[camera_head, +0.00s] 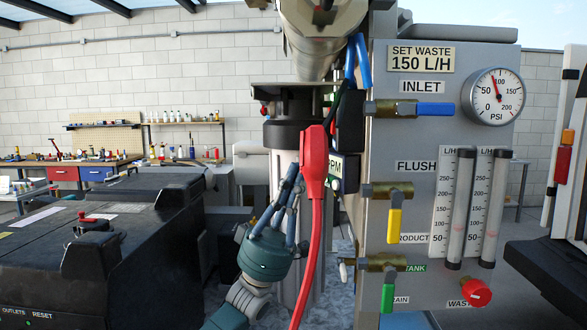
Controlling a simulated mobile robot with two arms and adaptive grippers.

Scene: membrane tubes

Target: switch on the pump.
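My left gripper (290,190) reaches up from below at the centre, its dark fingers pointing upward. The fingertips are just left of a red plug-like piece (314,160), from which a red cable (312,255) hangs down. I cannot tell whether they touch, or how far apart the fingers are. My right gripper is not in view.
A grey panel (415,270) at right carries blue, yellow and green valve handles, a pressure gauge (493,96), two flow tubes and a red knob (476,292). A black machine (100,255) labelled "OUTLETS RESET" fills the left. A workbench stands behind.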

